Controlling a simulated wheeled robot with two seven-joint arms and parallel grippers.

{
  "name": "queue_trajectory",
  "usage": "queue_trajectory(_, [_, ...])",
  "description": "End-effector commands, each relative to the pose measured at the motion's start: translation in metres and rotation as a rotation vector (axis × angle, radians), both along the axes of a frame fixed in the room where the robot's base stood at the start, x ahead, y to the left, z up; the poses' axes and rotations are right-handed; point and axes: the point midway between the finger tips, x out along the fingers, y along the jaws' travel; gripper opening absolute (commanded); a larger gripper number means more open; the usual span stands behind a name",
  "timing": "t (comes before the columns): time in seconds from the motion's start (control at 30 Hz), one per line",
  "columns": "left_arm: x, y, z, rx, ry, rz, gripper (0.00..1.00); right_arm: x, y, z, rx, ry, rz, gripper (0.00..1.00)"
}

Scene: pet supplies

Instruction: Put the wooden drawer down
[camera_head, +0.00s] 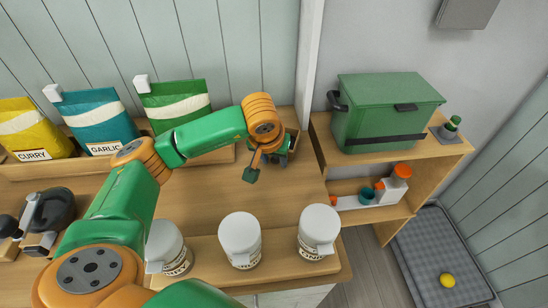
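My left arm reaches in from the lower left over the wooden counter. Its gripper (266,166) points down near the counter's back right corner. One dark green finger shows clearly, and the other end of the gripper is partly hidden by the orange wrist. A small wooden box-like piece (294,138), possibly the wooden drawer, shows just behind and right of the wrist. Most of it is hidden, so I cannot tell whether the gripper touches or holds it. My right gripper is not in view.
Yellow, teal and green (175,104) bags stand in a wooden rack along the back wall. Several white-lidded jars (240,238) line the counter's front. A green box (385,112) stands on a wooden shelf to the right. Bare counter (215,195) lies between jars and rack.

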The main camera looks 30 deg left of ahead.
Motion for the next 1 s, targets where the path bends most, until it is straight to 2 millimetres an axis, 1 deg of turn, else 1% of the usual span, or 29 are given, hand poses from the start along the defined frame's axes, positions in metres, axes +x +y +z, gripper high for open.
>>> queue_trajectory(0.3, [0.000,0.000,0.001,0.000,0.000,0.000,0.59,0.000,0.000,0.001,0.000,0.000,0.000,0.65])
queue_trajectory(0.37, [0.000,0.000,0.005,0.000,0.000,0.000,0.59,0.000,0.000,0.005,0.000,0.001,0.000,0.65])
queue_trajectory(0.43, [-0.002,-0.001,0.011,-0.001,-0.002,-0.001,0.59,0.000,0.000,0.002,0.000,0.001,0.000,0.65])
queue_trajectory(0.57, [-0.012,-0.004,0.038,-0.001,-0.007,-0.002,0.59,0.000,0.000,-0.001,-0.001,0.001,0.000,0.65])
queue_trajectory(0.7, [-0.027,-0.008,0.074,-0.001,-0.007,-0.001,0.59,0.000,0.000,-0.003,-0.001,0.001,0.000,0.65])
queue_trajectory(0.8, [-0.036,-0.010,0.097,0.000,-0.005,-0.002,0.59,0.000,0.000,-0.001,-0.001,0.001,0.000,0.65])
queue_trajectory(0.9, [-0.041,-0.011,0.110,0.000,-0.003,0.000,0.59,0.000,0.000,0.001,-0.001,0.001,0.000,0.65])
queue_trajectory(1.0, [-0.044,-0.012,0.114,0.001,-0.002,0.000,0.59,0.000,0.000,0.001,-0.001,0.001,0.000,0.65])
